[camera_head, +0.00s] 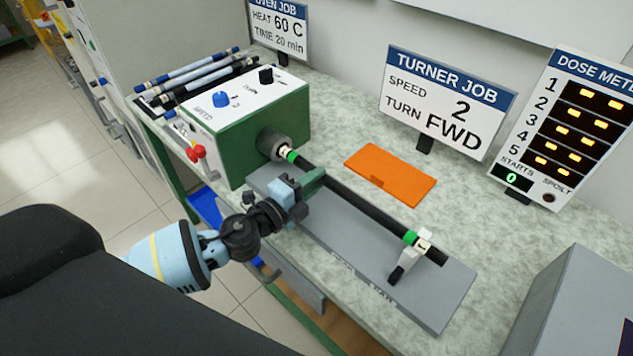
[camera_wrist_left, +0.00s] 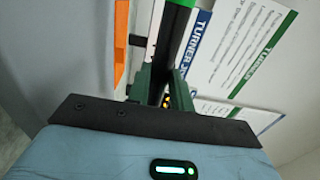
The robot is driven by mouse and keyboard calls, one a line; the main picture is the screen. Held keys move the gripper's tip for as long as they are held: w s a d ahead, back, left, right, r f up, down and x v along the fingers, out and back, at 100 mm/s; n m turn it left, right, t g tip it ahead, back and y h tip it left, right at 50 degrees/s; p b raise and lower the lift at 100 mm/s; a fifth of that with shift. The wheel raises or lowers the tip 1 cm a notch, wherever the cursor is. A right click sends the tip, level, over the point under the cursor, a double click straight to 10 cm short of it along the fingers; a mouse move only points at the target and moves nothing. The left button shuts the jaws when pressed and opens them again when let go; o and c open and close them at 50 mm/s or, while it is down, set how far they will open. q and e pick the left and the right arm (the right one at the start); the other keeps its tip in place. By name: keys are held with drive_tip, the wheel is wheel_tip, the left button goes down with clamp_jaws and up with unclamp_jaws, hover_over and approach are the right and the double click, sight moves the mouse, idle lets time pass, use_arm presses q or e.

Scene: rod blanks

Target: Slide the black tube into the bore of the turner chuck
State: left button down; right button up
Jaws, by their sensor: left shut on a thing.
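The black tube (camera_head: 350,196) has a green band near each end and lies along the grey bed of the turner. Its left end is at the turner chuck (camera_head: 272,144), a dark round chuck on the green and white box; I cannot tell how far the end is inside the bore. Its right end lies at a white rest (camera_head: 424,243). My left gripper (camera_head: 314,181) is shut on the tube, nearer the chuck end. In the left wrist view the tube (camera_wrist_left: 175,38) runs up between the green fingers (camera_wrist_left: 162,92). My right gripper is not in view.
The grey bed (camera_head: 350,245) is under the tube. An orange mat (camera_head: 391,174) lies behind it. Several other rods (camera_head: 190,75) lie in a rack behind the turner box (camera_head: 245,110). Signs and a dose meter (camera_head: 570,125) stand at the back. A grey box (camera_head: 575,300) is at the right.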

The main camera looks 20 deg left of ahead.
use_arm(q)
drive_tip(key=shift+w+a, duration=0.2)
drive_tip(key=shift+a, duration=0.35)
drive_tip(key=c, duration=1.2)
unclamp_jaws()
drive_tip(key=shift+o, duration=0.2)
drive_tip(key=b+v, duration=0.2)
drive_tip(key=v, duration=0.5)
drive_tip(key=shift+s+a, duration=0.15)
drive_tip(key=shift+s, duration=0.2)
